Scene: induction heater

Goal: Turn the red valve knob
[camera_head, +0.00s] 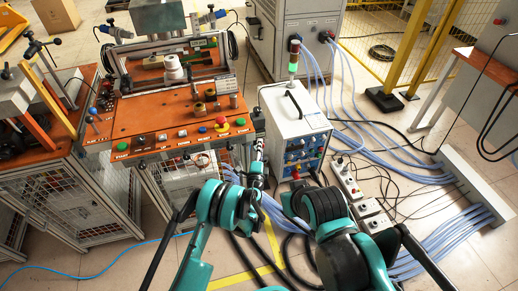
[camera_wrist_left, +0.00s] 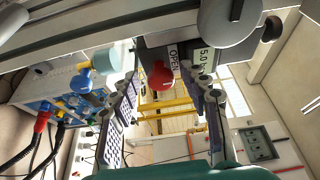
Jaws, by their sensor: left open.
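The red valve knob (camera_wrist_left: 158,75) shows in the left wrist view, upper middle, on a dark block beside an "OPEN" label and a "5.0" label. I cannot make it out in the head view. My left gripper (camera_wrist_left: 164,100) is open, one finger on each side of the picture. The knob appears between the fingers, with visible gaps on both sides; I see no contact. In the head view my left gripper (camera_head: 258,150) is near the right front edge of the orange bench, small and partly hidden. My right arm is visible, but its gripper is not.
The orange-topped bench (camera_head: 146,115) carries buttons and a roller device. A white power unit (camera_head: 290,125) stands close to the right of my left gripper. It also shows in the left wrist view (camera_wrist_left: 38,88). Blue hoses and black cables cover the floor to the right.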

